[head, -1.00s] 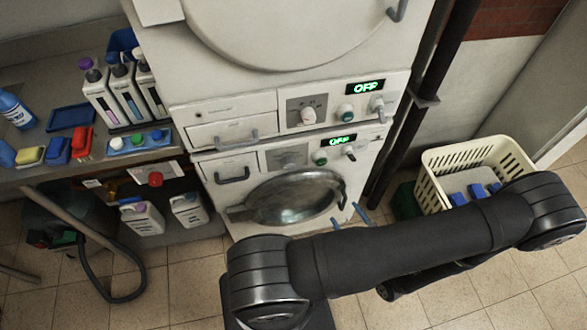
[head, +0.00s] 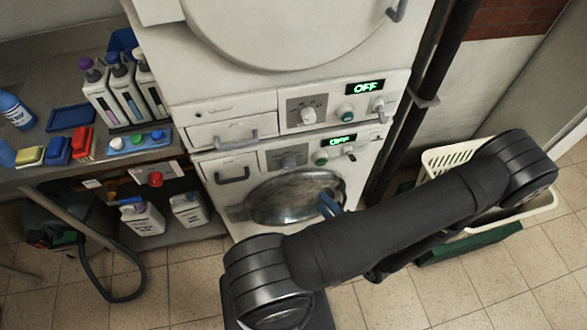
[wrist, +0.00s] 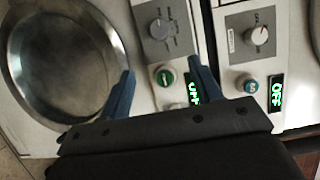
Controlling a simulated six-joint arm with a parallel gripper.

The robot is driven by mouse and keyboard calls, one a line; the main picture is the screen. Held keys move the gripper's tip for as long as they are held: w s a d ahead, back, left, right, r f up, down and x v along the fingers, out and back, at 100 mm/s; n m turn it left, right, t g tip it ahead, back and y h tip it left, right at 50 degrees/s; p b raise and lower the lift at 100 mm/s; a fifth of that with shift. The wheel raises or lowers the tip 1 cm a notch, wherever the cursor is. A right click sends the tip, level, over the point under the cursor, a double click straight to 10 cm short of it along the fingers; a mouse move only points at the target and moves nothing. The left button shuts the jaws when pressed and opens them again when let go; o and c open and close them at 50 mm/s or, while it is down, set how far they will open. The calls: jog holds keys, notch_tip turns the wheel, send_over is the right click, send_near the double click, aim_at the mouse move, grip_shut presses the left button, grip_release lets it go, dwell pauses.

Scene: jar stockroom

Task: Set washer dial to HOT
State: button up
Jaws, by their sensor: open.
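Two white machines are stacked, each with a dial, a button and a lit display. The lower machine has a round glass door (head: 290,198) and a grey dial (head: 289,160), which also shows in the wrist view (wrist: 158,29). Its green button (wrist: 165,77) and display (wrist: 193,92) sit beside the dial; a finger partly covers the display. The upper machine has a pale dial (head: 308,115) and a display (head: 365,87) reading OFF. My gripper (head: 329,205) is open and empty, its blue fingers in front of the lower door; in the wrist view (wrist: 161,74) they straddle the green button, apart from the dial.
Dark vertical pipes (head: 425,100) run right of the machines. A shelf of bottles (head: 122,90) stands at left.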

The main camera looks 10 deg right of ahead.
aim_at(291, 167)
jog(key=x, duration=1.5)
jog(key=shift+w+a, duration=0.1)
jog(key=shift+w, duration=0.15)
jog(key=c, duration=1)
